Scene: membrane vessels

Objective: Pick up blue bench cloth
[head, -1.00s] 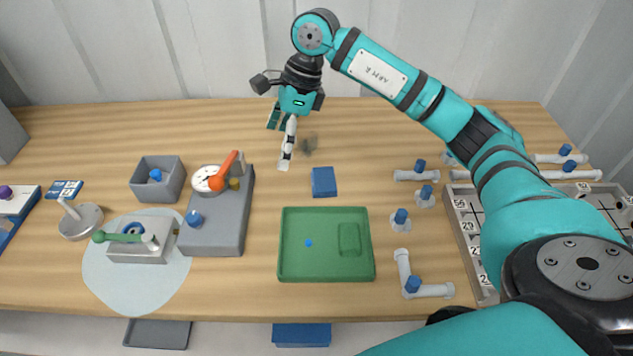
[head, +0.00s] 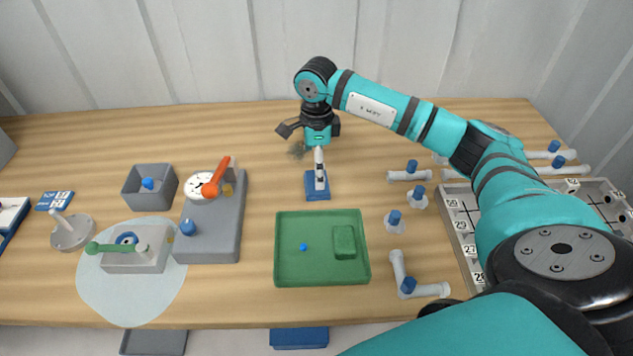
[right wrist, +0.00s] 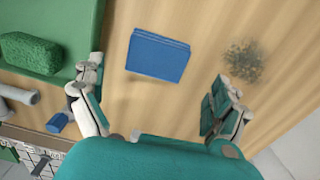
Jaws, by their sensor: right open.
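The blue bench cloth (head: 312,186) is a small folded rectangle lying on the wooden table, behind the green tray. In the head view my right gripper (head: 319,180) hangs over it and hides part of it. In the right wrist view the cloth (right wrist: 158,54) lies ahead of and between the two spread fingers of my right gripper (right wrist: 158,102). The fingers are open and empty, apart from the cloth. My left gripper is not in view.
A green tray (head: 283,279) with a green sponge (head: 344,242) is just in front. A grey device with a gauge (head: 211,233) stands left. Pipe fittings (head: 408,176) lie right. A dark smudge (right wrist: 245,60) marks the table near the cloth.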

